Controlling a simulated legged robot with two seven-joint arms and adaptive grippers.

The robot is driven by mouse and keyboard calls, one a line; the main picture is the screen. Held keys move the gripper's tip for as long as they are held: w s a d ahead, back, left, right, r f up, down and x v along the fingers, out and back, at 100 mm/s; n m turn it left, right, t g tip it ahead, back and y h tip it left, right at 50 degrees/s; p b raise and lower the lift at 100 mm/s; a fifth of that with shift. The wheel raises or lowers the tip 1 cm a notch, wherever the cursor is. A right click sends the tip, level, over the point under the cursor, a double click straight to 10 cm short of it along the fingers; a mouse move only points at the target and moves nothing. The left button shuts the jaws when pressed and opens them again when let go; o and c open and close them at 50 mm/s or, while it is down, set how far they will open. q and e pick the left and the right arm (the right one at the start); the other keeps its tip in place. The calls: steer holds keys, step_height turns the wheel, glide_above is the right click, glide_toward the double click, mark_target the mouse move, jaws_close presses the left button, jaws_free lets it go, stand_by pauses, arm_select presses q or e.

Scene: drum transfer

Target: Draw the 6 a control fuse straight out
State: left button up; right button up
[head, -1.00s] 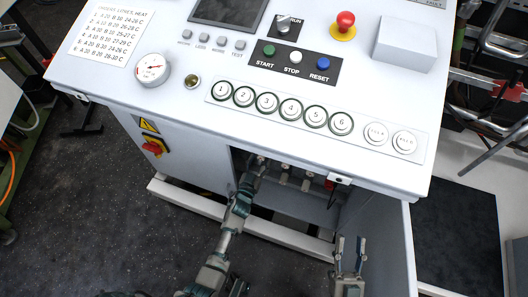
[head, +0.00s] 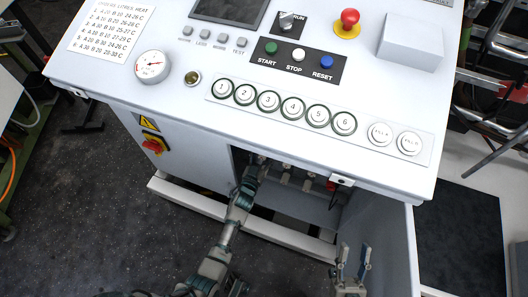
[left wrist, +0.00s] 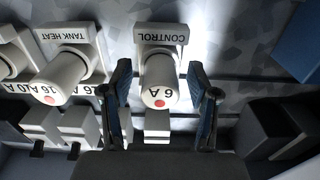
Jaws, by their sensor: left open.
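The 6 A control fuse (left wrist: 159,84) is a white cylinder with a red dot, seated in its holder under a "CONTROL" label in the left wrist view. My left gripper (left wrist: 160,100) is open, with one finger on each side of the fuse; I cannot tell whether they touch it. In the head view my left arm reaches into the open cabinet under the console (head: 300,150), and its fingertips are hidden there. My right gripper (head: 353,262) is open and empty in front of the cabinet, near its open door.
The "TANK HEAT" 16 A fuse (left wrist: 66,75) sits just left of the control fuse. Smaller white blocks (left wrist: 77,127) lie below the fuses. A dark block (left wrist: 270,125) stands to the right. The open cabinet door (head: 386,245) is beside my right gripper.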

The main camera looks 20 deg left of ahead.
mark_target(261, 159)
steer(key=shift+r, duration=0.15)
stand_by(0.5)
arm_select(q)
jaws_close()
steer(key=shift+s+r+p, duration=0.1)
steer(key=shift+s+p, duration=0.4)
steer(key=shift+s, duration=0.2)
steer(key=shift+s+a+p, duration=0.1)
steer(key=shift+s+p, duration=0.8)
steer(key=shift+s, duration=1.4)
arm_select(e)
steer(key=shift+s+r, duration=0.15)
steer(key=shift+r, duration=1)
steer(key=shift+s+r, duration=0.15)
steer(key=shift+r, duration=0.95)
